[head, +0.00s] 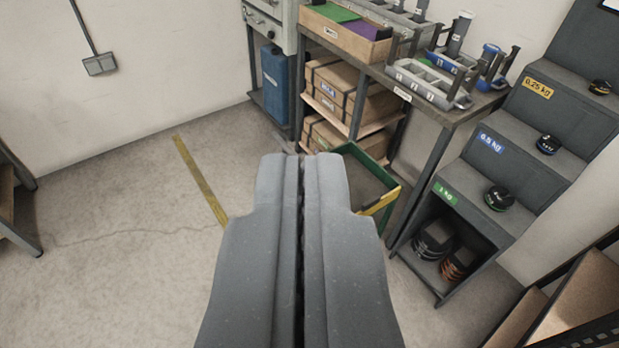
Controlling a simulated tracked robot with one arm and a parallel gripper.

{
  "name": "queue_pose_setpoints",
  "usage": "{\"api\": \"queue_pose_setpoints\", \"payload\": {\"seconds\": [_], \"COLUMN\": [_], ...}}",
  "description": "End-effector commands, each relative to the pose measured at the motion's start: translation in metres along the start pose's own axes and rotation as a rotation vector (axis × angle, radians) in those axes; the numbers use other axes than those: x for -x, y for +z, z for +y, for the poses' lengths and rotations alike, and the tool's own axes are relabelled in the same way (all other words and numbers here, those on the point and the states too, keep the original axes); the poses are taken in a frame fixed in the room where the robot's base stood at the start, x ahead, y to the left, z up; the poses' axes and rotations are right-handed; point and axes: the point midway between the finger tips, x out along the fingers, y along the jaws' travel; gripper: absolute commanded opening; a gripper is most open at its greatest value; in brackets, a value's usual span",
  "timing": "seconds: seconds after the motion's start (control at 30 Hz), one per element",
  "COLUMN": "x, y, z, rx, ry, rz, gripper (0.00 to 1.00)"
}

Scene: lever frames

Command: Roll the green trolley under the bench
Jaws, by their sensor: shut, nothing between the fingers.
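My gripper (302,158) points away from me over the floor, its two grey fingers pressed together with nothing between them. The green trolley (374,165) stands on the floor just beyond and right of the fingers. It looks like an open tray with a green rim and a yellow piece on its near right side. The fingers hide its left and near parts, and I cannot tell whether they touch it. The bench (419,190) stands behind and to the right of the trolley. I cannot tell how far the trolley is under it.
Cardboard boxes (345,93) sit on shelves under the bench's left part. A blue container (274,85) stands farther left. Dark steps (470,212) with weights stand right of the bench. A yellow strip (199,178) lies on the floor.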

Motion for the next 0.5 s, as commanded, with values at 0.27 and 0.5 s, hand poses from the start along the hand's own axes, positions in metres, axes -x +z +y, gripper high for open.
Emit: {"api": "queue_pose_setpoints", "payload": {"seconds": [0.27,0.5], "x": [-0.119,-0.217], "y": [0.015,0.048], "z": [-0.017,-0.03], "rx": [0.196,0.381], "ry": [-0.03,-0.027], "rz": [0.039,0.091], "gripper": [0.0,0.0]}}
